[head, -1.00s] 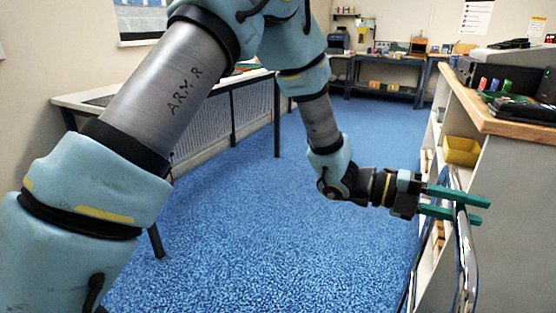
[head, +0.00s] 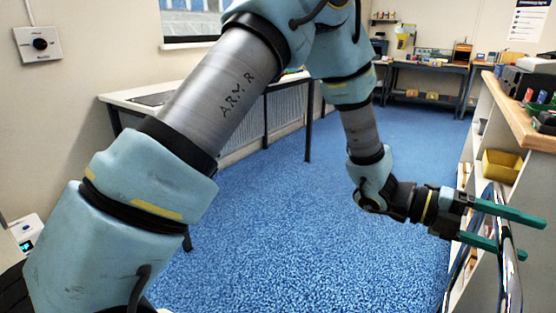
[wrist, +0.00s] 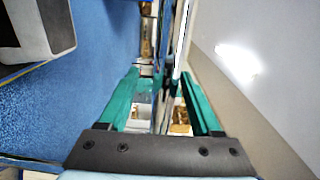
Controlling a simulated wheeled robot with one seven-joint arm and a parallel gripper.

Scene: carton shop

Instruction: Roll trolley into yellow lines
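A shiny chrome rail (head: 510,275), which looks like the trolley's handle, stands at the right edge of the head view. The rest of the trolley is cut off or hidden. My gripper (head: 535,238) has green fingers, spread wide apart, with the rail passing between them. The wrist view also shows the rail (wrist: 181,40) running between the parted fingers of my gripper (wrist: 163,73). I cannot tell whether a finger touches it.
A shelf unit with a wooden top (head: 515,115) stands close at the right, with a yellow bin (head: 501,166) in it. A white table (head: 180,97) runs along the left wall. Workbenches (head: 425,80) stand at the back. The blue floor (head: 320,220) between is clear.

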